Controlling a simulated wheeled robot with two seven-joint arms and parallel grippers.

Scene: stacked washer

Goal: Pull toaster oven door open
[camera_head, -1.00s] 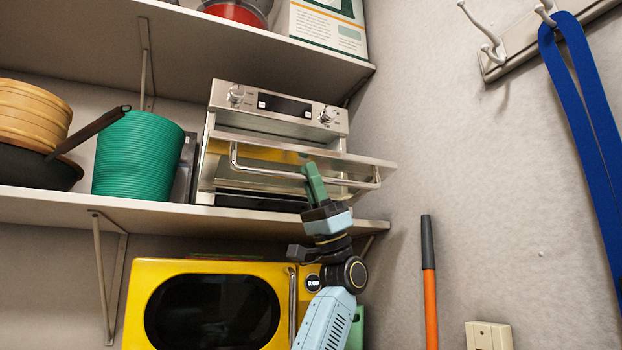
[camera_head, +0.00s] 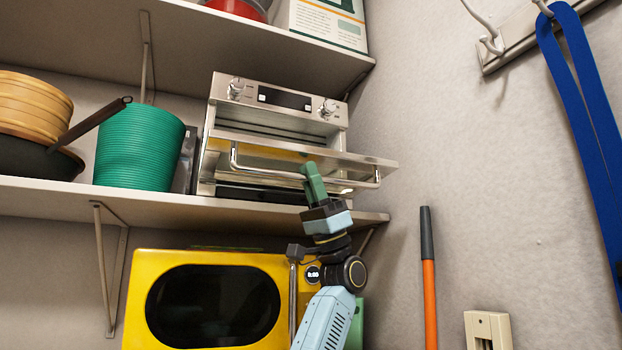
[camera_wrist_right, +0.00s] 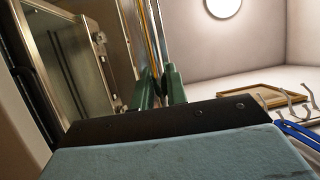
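The silver toaster oven (camera_head: 278,88) stands on the middle shelf, with two knobs and a dark display on top. Its door (camera_head: 365,164) is partly open and tilts down and outward, with a gap below the control panel. The door's metal bar handle (camera_head: 262,172) runs along its front. My right gripper (camera_head: 314,183) reaches up from below, its green fingers at the handle right of its middle. In the right wrist view, the fingers (camera_wrist_right: 160,88) are close together with the bar running between them. My left gripper is out of view.
A green ribbed pot (camera_head: 138,150) and a dark pan (camera_head: 40,160) with a wooden basket stand left of the oven. A yellow microwave (camera_head: 145,300) is below the shelf (camera_head: 150,205). The wall is close on the right, with an orange-handled pole (camera_head: 428,290).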

